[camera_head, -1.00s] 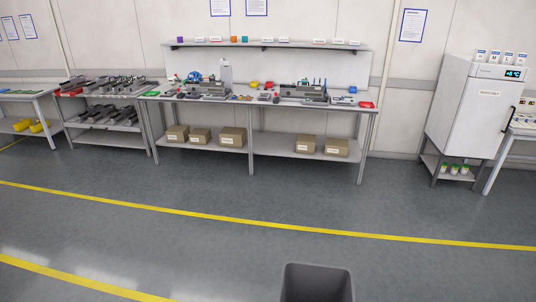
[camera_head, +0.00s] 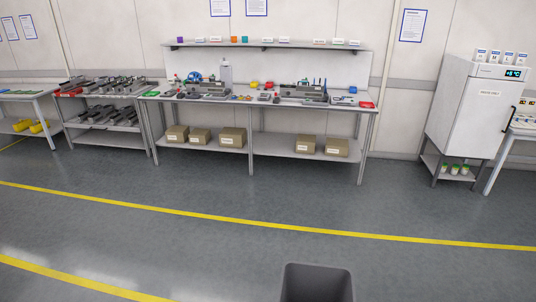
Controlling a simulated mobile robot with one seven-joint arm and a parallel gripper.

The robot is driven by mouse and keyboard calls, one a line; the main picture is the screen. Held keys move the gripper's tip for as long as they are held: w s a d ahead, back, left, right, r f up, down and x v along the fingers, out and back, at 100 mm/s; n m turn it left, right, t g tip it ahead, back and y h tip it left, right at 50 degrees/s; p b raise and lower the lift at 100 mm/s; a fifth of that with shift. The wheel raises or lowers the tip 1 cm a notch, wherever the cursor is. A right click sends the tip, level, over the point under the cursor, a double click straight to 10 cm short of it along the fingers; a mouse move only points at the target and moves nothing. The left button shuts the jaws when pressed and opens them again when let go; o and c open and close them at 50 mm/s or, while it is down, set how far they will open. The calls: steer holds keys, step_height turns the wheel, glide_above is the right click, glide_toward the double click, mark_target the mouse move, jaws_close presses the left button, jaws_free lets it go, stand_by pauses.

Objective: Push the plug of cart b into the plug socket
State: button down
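My gripper is not in view, and no part of my arm shows. I cannot make out a plug or a plug socket. Two feeder trolleys may be the dark-loaded grey racks (camera_head: 107,118) at the left, with rows of dark and grey parts on two levels. I cannot tell which of them, if any, is cart b. A long grey workbench (camera_head: 253,167) stands against the back wall and carries small devices and coloured parts, too small to tell apart.
A dark grey bin (camera_head: 317,285) stands close at the bottom. A white cabinet (camera_head: 468,110) with a display stands at the right. Cardboard boxes (camera_head: 232,137) sit on the bench's lower shelf. Yellow lines (camera_head: 260,218) cross the open grey floor, which is clear before the bench.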

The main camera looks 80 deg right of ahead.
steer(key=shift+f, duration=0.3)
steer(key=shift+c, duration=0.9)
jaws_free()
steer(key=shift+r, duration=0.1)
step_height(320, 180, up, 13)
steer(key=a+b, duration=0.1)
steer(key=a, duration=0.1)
